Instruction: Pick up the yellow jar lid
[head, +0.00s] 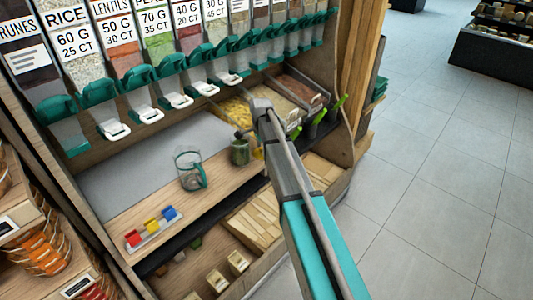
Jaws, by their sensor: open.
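My arm reaches in from the lower right, and my gripper (243,134) is at its far end over the wooden counter. It is open, small and partly hidden by the arm. A dark green jar (239,152) stands just below it. A small yellow thing (258,153) shows beside this jar, partly behind my arm; I cannot tell if it is the jar lid. Another small yellow piece (152,225) sits between a red piece (133,238) and a blue piece (169,213) on a pale strip at the front left. I cannot make out a lid shape there either.
A row of food dispensers (150,85) hangs above the counter. Open bins with green scoops (320,117) lie at the right. The grey counter area (135,165) is clear.

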